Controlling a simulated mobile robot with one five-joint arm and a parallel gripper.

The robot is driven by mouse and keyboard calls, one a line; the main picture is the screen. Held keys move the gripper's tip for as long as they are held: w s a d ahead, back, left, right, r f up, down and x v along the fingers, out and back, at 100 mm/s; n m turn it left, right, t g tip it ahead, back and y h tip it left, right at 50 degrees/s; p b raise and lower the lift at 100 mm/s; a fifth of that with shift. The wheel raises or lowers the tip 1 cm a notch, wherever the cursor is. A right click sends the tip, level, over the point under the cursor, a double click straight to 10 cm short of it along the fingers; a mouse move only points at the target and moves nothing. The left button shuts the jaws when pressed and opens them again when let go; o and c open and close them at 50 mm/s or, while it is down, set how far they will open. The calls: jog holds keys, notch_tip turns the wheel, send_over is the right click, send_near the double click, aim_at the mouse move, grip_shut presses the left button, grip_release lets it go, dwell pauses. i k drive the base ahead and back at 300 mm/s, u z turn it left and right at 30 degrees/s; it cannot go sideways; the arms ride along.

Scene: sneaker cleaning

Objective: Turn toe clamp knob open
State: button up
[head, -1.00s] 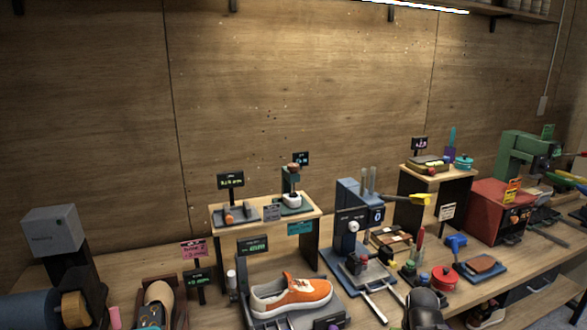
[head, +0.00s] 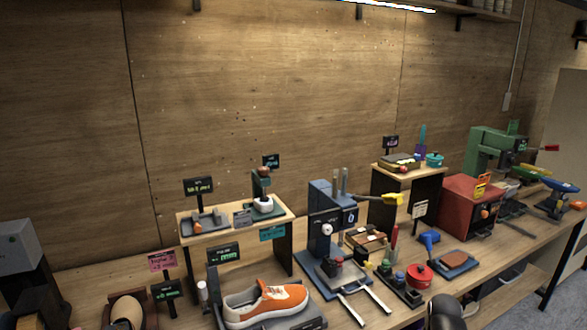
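An orange and white sneaker (head: 266,304) lies on a dark grey stand (head: 312,323) at the front edge of the bench in the head view. I cannot make out a toe clamp knob on this stand for sure. A small white round knob (head: 327,229) shows on the front of a blue press-like machine (head: 318,200) just right of the sneaker. A dark rounded part, which seems to be of my arm, rises from the bottom edge right of the sneaker. My gripper's fingers do not show.
A small wooden riser (head: 187,228) with small devices stands behind the sneaker. Two metal handles (head: 376,297) jut forward from the blue machine's base. A red pot (head: 419,276), a red box (head: 469,205) and a green machine (head: 486,150) stand further right. The bench is crowded.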

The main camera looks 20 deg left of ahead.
aim_at(263, 171)
jog(key=z, duration=0.55)
jog(key=k, duration=1.6)
jog(key=u, duration=0.65)
jog(key=i, duration=0.95)
jog(key=u, duration=0.05)
